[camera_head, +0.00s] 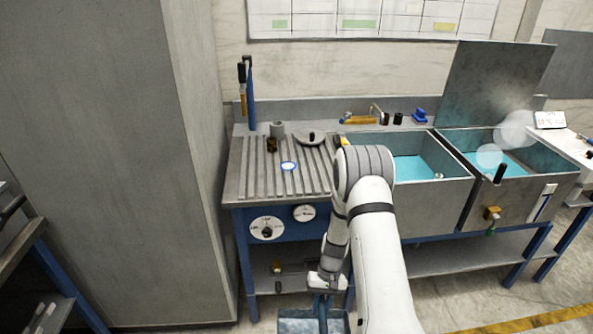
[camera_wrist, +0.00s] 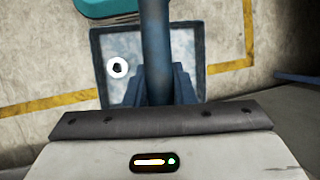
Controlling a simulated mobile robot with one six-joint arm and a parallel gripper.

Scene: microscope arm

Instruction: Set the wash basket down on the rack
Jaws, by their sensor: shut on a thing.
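The wash basket (camera_head: 297,322) is a square blue-framed tray with a grey floor, low at the bottom edge of the head view and partly cut off. In the wrist view the basket (camera_wrist: 112,42) hangs below my gripper (camera_wrist: 158,88), which is shut on its upright blue handle (camera_wrist: 154,40). A white ring with a dark centre (camera_wrist: 117,68) lies inside it. In the head view my gripper (camera_head: 320,298) is in front of the bench, lower than the rack. The slatted grey rack (camera_head: 255,172) forms the bench top at left, partly hidden by my arm.
On the rack stand a grey cylinder (camera_head: 277,129), a dark bottle (camera_head: 272,145), a round lid (camera_head: 310,138) and a blue-white ring (camera_head: 288,166). Its front left is clear. Blue-liquid tanks (camera_head: 410,170) stand right; a tall grey cabinet (camera_head: 120,160) stands left.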

